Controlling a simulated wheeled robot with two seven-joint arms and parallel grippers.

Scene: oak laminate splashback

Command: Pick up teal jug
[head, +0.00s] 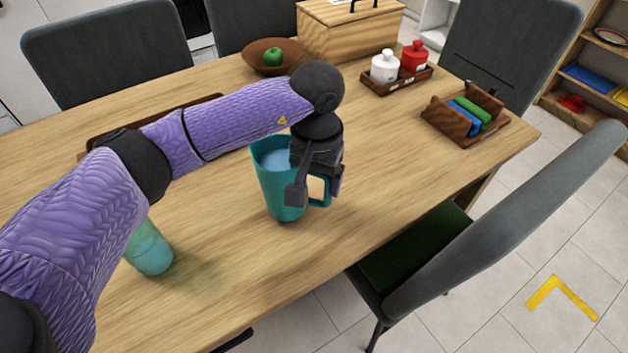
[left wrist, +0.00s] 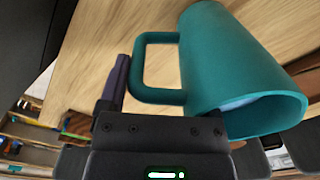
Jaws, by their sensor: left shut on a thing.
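The teal jug (head: 276,190) stands upright near the middle of the table, with pale blue contents inside and its handle toward the right. My left gripper (head: 314,186) reaches down over its right side and is shut on it at the handle side. In the left wrist view the jug (left wrist: 228,65) and its handle loop fill the upper right, with a dark finger left of the handle. I cannot tell whether the jug's base touches the table. My right gripper is not in view.
A teal-green cup (head: 150,252) stands at the left, partly behind my arm. A bowl with a green apple (head: 272,57), a bread box (head: 345,30), a tray of jars (head: 398,82) and a wooden holder (head: 466,115) stand farther back. The table right of the jug is clear.

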